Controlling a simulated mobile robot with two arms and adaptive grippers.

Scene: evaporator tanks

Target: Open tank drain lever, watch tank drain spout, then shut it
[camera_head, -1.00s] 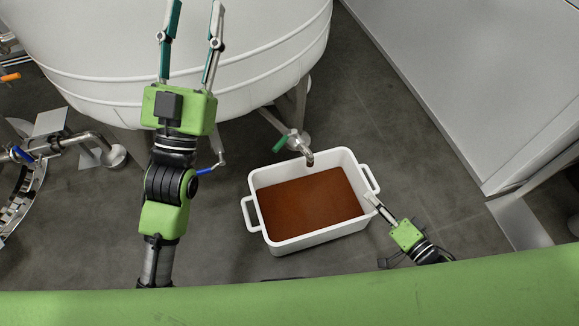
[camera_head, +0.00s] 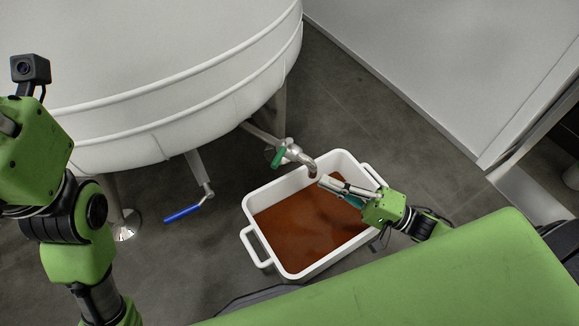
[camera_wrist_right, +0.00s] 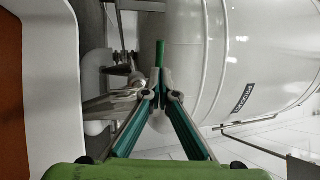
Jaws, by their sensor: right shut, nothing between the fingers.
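The large white tank (camera_head: 180,70) fills the upper left of the head view. Its metal drain spout (camera_head: 306,163) points over the white bin, with dark brown just under its mouth; whether this is a running stream is unclear. The green drain lever (camera_head: 278,156) sits on the spout's valve, angled down-left. My right gripper (camera_head: 323,182) is shut and empty, over the bin just below and right of the spout. In the right wrist view the lever (camera_wrist_right: 160,54) stands straight beyond the closed fingertips; contact is unclear. My left gripper's body (camera_head: 30,145) is at the left edge, its fingers out of frame.
The white bin (camera_head: 256,245) holds brown liquid (camera_head: 300,225) and stands on the grey floor under the spout. A blue-handled lever (camera_head: 182,213) hangs under the tank to the left. A pale wall or cabinet (camera_head: 430,70) bounds the right side.

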